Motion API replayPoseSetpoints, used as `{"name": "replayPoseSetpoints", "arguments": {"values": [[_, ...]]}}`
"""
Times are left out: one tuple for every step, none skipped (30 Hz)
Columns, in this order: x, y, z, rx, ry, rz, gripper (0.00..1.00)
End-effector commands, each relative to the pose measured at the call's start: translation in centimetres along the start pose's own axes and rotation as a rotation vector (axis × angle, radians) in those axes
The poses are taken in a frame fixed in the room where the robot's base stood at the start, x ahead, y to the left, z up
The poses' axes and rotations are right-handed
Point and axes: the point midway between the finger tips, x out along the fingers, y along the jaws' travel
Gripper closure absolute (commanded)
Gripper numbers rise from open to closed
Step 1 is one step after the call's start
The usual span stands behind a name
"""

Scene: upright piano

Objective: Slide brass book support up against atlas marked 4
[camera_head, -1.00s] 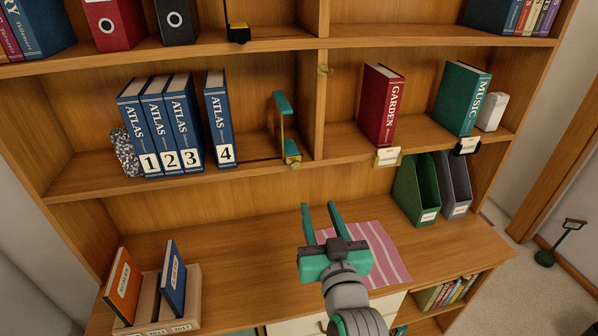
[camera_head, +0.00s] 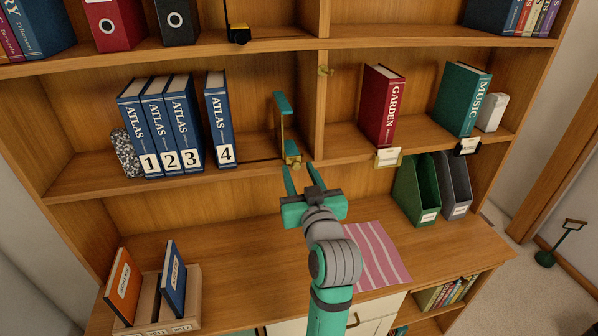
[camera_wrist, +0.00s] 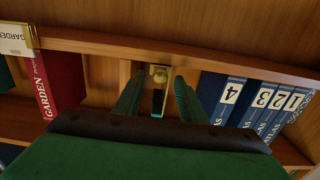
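The brass book support (camera_head: 282,122), with teal trim on top, stands upright on the middle shelf near the vertical divider. Its brass front end (camera_head: 292,160) is at the shelf's front edge and also shows in the wrist view (camera_wrist: 158,74). The blue atlas marked 4 (camera_head: 219,122) stands to its left with a clear gap between them; the wrist view shows this atlas (camera_wrist: 225,95) at right. My gripper (camera_head: 299,168) is open just in front of and below the support's front end. In the wrist view its fingers (camera_wrist: 159,80) lie either side of that end; contact cannot be told.
Atlases 1, 2 and 3 (camera_head: 160,125) stand left of a small gap beside atlas 4, next to a speckled block (camera_head: 125,153). The vertical divider (camera_head: 319,105) is close right of the support. A red garden book (camera_head: 380,105) stands beyond it. The desk lies below.

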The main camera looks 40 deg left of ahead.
Motion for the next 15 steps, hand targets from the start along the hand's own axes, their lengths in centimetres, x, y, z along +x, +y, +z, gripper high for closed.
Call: {"name": "replayPoseSetpoints", "arguments": {"values": [[0.40, -0.04, 0.01, 0.000, -0.001, -0.001, 0.62], [0.56, -0.04, 0.02, 0.000, -0.001, -0.001, 0.62], [0.71, -0.04, 0.01, 0.000, -0.001, 0.000, 0.62], [0.79, -0.04, -0.01, 0.000, 0.000, 0.000, 0.62], [0.84, -0.04, -0.02, 0.000, 0.000, 0.000, 0.62], [0.89, -0.03, -0.02, 0.000, 0.000, 0.000, 0.62], [0.90, -0.03, -0.02, 0.000, 0.000, 0.000, 0.62], [0.90, -0.03, -0.02, 0.000, 0.000, 0.000, 0.62], [0.90, -0.02, -0.02, 0.000, 0.000, 0.000, 0.62], [0.89, -0.02, -0.02, 0.000, 0.000, 0.000, 0.62], [0.89, -0.02, -0.02, 0.000, 0.000, 0.000, 0.62], [0.88, -0.02, -0.01, 0.000, 0.000, 0.000, 0.62], [0.88, -0.02, -0.01, 0.000, 0.000, 0.000, 0.67], [0.88, -0.01, -0.01, 0.000, 0.000, 0.000, 0.74], [0.87, -0.01, -0.01, 0.000, 0.000, 0.000, 0.84]]}}
